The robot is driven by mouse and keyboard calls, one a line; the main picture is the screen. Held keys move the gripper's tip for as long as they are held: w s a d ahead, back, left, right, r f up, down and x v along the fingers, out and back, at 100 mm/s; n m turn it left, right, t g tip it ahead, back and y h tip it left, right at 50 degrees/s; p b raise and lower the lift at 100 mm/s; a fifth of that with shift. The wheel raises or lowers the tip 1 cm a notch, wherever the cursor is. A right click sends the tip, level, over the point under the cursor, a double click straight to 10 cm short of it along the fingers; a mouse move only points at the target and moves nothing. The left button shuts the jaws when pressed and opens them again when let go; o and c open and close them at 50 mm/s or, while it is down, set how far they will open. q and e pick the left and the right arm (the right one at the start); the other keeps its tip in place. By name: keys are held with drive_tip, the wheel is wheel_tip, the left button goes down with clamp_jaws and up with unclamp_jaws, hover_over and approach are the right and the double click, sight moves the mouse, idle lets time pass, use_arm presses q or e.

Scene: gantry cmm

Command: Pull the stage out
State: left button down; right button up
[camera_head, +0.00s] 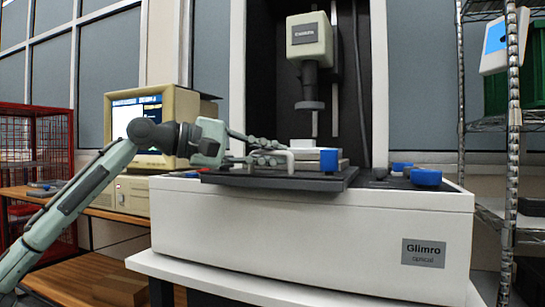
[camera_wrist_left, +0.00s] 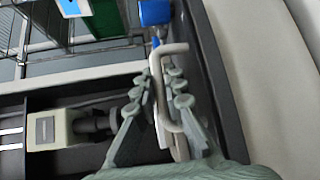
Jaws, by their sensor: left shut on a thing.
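The stage (camera_head: 285,182) is a dark flat plate on top of the white machine base, with a pale block (camera_head: 303,145) on it. Its front edge overhangs the base a little. A light grey bent handle (camera_head: 291,163) stands at the stage's front. My left gripper (camera_head: 272,153) reaches in from the left and is shut on the handle. In the left wrist view the handle (camera_wrist_left: 172,48) passes between the two fingers (camera_wrist_left: 165,95), which partly hide it. My right gripper is not in view.
The base (camera_head: 310,235) is labelled Glimro. A camera head (camera_head: 309,40) hangs above the stage. Blue knobs (camera_head: 328,161) (camera_head: 426,177) sit near the handle and at the right. A monitor (camera_head: 140,115) stands at left, a wire shelf (camera_head: 512,130) at right.

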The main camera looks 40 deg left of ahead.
use_arm(q)
drive_tip(key=c, duration=1.6)
unclamp_jaws()
drive_tip(key=v, duration=1.2)
